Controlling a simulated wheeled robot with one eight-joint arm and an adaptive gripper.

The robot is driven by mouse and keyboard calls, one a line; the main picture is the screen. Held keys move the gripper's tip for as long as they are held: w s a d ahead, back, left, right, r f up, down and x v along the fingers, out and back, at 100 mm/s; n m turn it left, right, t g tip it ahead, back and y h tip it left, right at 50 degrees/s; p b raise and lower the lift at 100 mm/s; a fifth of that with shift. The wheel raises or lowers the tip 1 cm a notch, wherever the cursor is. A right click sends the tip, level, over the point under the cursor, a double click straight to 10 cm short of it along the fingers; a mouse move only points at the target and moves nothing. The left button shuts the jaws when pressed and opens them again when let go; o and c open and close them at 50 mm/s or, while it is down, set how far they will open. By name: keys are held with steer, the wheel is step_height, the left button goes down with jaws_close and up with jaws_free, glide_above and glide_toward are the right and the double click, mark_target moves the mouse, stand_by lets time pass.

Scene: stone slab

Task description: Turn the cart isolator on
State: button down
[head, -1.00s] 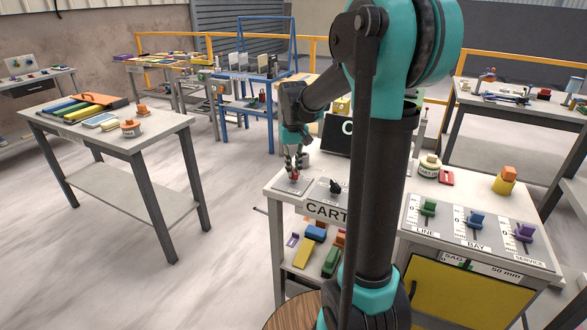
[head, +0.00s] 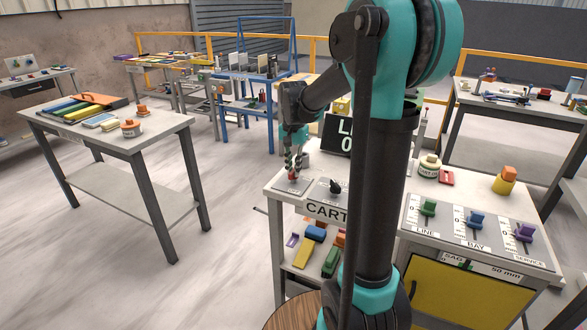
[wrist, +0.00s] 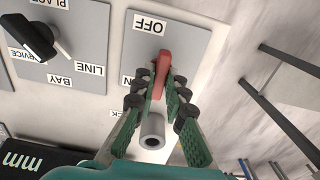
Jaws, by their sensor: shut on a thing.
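The cart isolator's red handle (head: 292,178) stands on a grey plate (head: 284,187) at the left end of the cart top (head: 275,178). In the wrist view the red handle (wrist: 163,64) shows beside an OFF label (wrist: 149,25) and a partly covered label ending in N (wrist: 127,77). My gripper (head: 292,172) reaches down to the handle. In the wrist view its green fingers (wrist: 161,86) are shut on the handle from both sides. The fingers hide the handle's lower part, so its exact setting is unclear.
A black selector knob (head: 335,187) sits just right of the isolator, with LINE and BAY labels in the wrist view. A dark display (head: 338,134) stands behind, partly hidden by my arm. Green, blue and purple sliders (head: 476,219) line the right panel. Floor left of the cart is clear.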

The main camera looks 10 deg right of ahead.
stand_by(0.3)
steer(key=c, duration=1.6)
jaws_free()
steer(key=shift+o, duration=0.2)
step_height(320, 180, up, 12)
